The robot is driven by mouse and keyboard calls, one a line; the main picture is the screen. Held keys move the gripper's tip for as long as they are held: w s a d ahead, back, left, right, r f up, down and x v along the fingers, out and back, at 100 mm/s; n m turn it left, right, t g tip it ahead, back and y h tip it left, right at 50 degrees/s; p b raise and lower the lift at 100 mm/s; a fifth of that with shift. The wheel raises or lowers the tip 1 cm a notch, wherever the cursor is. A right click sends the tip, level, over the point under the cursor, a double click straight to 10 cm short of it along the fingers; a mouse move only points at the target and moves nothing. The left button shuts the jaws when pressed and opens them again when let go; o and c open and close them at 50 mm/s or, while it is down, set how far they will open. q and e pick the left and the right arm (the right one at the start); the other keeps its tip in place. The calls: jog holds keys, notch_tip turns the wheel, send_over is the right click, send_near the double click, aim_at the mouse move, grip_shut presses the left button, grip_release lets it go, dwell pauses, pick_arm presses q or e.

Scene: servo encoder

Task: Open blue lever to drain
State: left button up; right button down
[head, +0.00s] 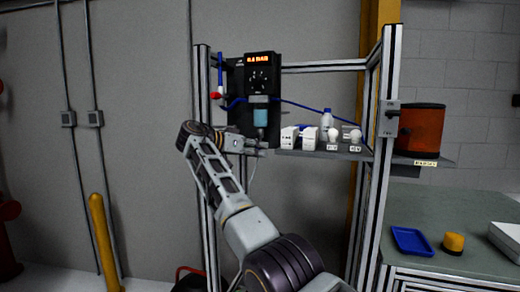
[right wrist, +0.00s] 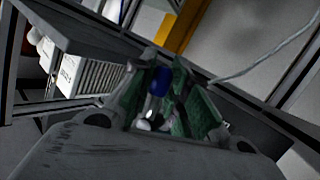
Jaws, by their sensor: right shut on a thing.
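My right gripper (head: 260,149) is just below the black unit with the lit red display (head: 261,75). In the right wrist view its green-padded fingers (right wrist: 172,88) stand on both sides of a small blue piece, which looks like the blue lever (right wrist: 159,84), and are shut on it. A small white and metal part shows just below the blue piece. In the head view the lever is hidden by the gripper, under the clear blue bowl (head: 260,118). How far the lever is turned cannot be told. My left gripper is not in view.
A grey shelf (head: 350,153) right of the gripper holds white boxes (head: 289,137), a bottle (head: 326,119) and bulb-shaped items. Frame posts (head: 384,130) stand at the right. A red fitting (head: 216,95) and blue tubes are beside the unit. A blue tray (head: 412,241) lies on the bench.

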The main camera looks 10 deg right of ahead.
jog(key=shift+w+a+m, duration=0.1)
jog(key=shift+m, duration=0.2)
dwell(0.4)
jog(key=c, duration=1.4)
grip_release()
jog(key=shift+o, duration=0.2)
jog(key=shift+a, duration=0.1)
jog(key=v, duration=0.7)
jog(key=shift+a, duration=0.1)
